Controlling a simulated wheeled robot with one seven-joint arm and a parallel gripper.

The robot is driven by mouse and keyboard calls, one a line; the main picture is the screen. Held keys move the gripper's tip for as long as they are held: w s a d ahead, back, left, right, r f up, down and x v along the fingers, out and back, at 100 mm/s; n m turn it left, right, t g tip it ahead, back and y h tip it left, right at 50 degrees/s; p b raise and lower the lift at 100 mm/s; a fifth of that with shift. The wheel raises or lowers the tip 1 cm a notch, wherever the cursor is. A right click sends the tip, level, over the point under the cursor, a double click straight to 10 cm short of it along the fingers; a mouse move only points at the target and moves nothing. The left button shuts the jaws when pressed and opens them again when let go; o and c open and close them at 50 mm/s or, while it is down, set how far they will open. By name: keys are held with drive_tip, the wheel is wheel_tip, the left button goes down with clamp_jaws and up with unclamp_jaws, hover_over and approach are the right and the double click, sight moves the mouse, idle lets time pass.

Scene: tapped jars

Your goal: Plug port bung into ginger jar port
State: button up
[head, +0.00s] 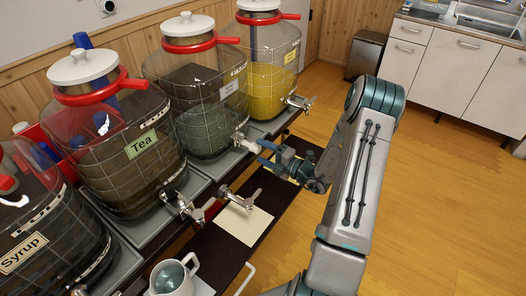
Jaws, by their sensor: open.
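The third jar (205,118), with a red collar, white lid and grey-looking contents, has no tap at its low port; its label is too small to read surely, and I take it for the ginger jar. A whitish bung (252,147) is at that port, pointing out towards my gripper. How deep it sits I cannot tell. My gripper (263,154) is open, its blue fingers close to the bung's outer end; whether they touch it is unclear. A loose metal tap (237,198) lies in front of the jars.
The tea jar (125,155) and syrup jar (45,235) stand to the left, the yellow jar (268,75) beyond. The taps of the tea jar (184,207) and yellow jar (299,102) stick out nearby. A white jug (174,280) and paper sheet (245,227) are in front.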

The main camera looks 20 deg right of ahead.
drive_tip(key=shift+v, duration=1)
drive_tip(key=shift+s+d, duration=0.1)
drive_tip(key=v, duration=1.3)
drive_tip(key=shift+s, duration=0.3)
drive_tip(key=shift+d, duration=0.15)
drive_tip(key=s+a+r+n+g+p, duration=0.1)
drive_tip(key=s+a+r+n+g, duration=0.2)
drive_tip(key=a+r+n+g, duration=0.55)
drive_tip(key=s+a+r+n+g+p, duration=0.1)
drive_tip(key=s+a+r+n+g, duration=0.35)
drive_tip(key=a+n, duration=0.8)
drive_tip(key=s+r+n+h, duration=0.3)
drive_tip(key=r+n+h, duration=0.1)
drive_tip(key=n, duration=0.9)
drive_tip(key=s+r+n+h+p, duration=0.1)
drive_tip(key=s+r+n+h, duration=0.2)
drive_tip(key=n, duration=1)
wheel_tip(320, 180, up, 3)
drive_tip(key=d+h, duration=0.1)
drive_tip(key=h, duration=0.2)
drive_tip(key=shift+s+f+t, duration=0.25)
drive_tip(key=shift+s+t, duration=0.1)
drive_tip(key=shift+t, duration=0.05)
